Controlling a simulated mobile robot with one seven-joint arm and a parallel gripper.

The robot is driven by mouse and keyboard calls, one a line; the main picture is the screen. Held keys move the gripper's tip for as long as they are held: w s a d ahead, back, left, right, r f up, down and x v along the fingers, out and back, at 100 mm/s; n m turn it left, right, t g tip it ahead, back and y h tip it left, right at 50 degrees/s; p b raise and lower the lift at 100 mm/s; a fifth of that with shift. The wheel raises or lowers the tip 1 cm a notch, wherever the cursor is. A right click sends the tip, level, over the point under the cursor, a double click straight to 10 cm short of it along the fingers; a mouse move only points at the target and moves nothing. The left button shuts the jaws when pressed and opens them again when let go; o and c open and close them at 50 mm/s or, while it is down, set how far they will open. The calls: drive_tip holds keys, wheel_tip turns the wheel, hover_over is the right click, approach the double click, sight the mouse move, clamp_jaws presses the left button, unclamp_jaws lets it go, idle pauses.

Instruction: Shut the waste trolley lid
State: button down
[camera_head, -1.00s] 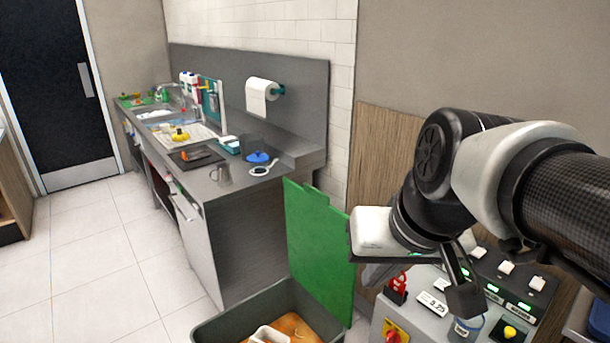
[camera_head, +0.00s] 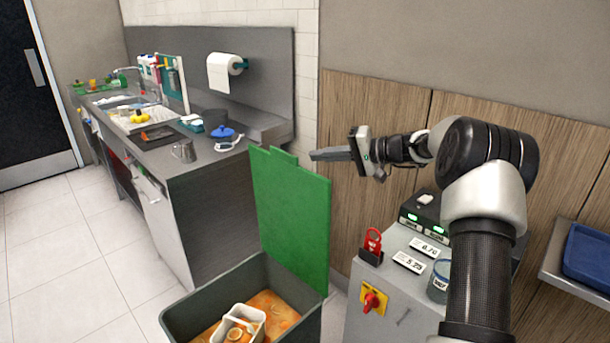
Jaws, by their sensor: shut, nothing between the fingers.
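The waste trolley (camera_head: 196,313) is a dark grey open bin in the lower middle of the head view. Its green lid (camera_head: 292,210) stands upright along the bin's back right side, so the bin is open. Orange waste and a white tub (camera_head: 238,325) show inside it. My gripper (camera_head: 314,155) is shut and empty. It points left, and its fingertips are close to the lid's upper right edge. I cannot tell whether they touch the lid or are behind it.
A grey control cabinet (camera_head: 385,290) with a red and yellow switch (camera_head: 373,300) stands right of the bin. A steel sink counter (camera_head: 190,165) runs behind on the left. A blue tray (camera_head: 588,252) sits at far right. The tiled floor (camera_head: 75,250) at left is clear.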

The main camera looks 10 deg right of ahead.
drive_tip(key=w+d+f+m+t, duration=0.2)
drive_tip(key=w+d+f+t, duration=0.1)
drive_tip(key=d+f, duration=0.5)
drive_tip(key=w+a, duration=0.4)
drive_tip(key=a, duration=0.6)
drive_tip(key=shift+w+y, duration=0.3)
drive_tip(key=shift+f, duration=0.1)
